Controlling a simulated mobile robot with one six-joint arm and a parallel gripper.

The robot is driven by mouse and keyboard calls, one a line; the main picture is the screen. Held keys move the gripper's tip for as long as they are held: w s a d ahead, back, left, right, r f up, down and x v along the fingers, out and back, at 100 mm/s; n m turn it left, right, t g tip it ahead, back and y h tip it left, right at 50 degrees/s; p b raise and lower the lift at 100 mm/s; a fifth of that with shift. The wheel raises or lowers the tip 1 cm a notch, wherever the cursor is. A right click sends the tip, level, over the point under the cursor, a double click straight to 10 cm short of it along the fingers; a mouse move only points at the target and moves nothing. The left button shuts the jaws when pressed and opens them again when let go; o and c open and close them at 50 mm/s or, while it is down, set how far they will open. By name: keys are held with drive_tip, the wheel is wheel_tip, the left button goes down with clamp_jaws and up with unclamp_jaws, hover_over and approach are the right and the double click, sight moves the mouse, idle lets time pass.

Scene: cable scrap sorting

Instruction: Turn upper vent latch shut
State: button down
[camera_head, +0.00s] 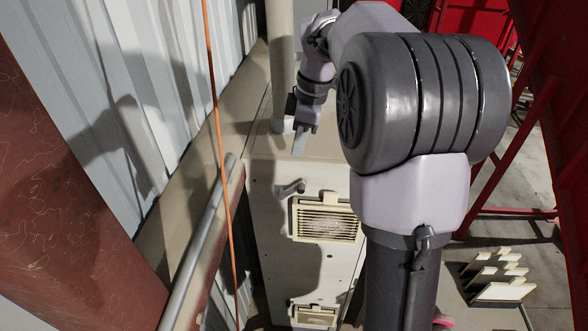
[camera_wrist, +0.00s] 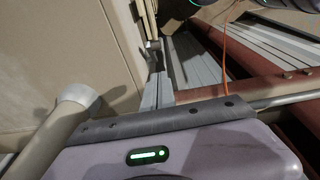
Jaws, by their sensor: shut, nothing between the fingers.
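The upper vent (camera_head: 326,221) is a cream slatted grille on the front of a beige cabinet (camera_head: 270,230). A grey lever-like latch (camera_head: 291,187) sits just above the vent's upper left corner, lying roughly sideways. My gripper (camera_head: 298,153) points down, above and apart from this latch, near the cabinet's top edge. Its fingers are shut and empty; they also show in the wrist view (camera_wrist: 158,78). A small grey and dark fitting (camera_wrist: 153,46) lies beyond the fingertips there; I cannot tell whether it is the latch.
A lower vent (camera_head: 315,316) sits below on the same cabinet. An orange cable (camera_head: 215,110) hangs to the left, near a grey pipe (camera_head: 198,240) and a rust-red beam (camera_head: 60,200). A pale post (camera_head: 280,60) stands behind the gripper. Red framework (camera_head: 540,130) is at right.

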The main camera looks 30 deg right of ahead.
hover_over(298, 187)
drive_tip(key=w+a, duration=0.1)
drive_tip(key=a, duration=0.2)
wheel_tip(298, 187, down, 6)
drive_tip(key=d+f, duration=0.1)
drive_tip(key=s+d+f, duration=0.1)
drive_tip(key=f, duration=0.1)
drive_tip(key=shift+d+f, duration=0.25)
drive_tip(key=shift+d, duration=0.15)
drive_tip(key=shift+s+d+f, duration=0.1)
drive_tip(key=shift+f, duration=0.35)
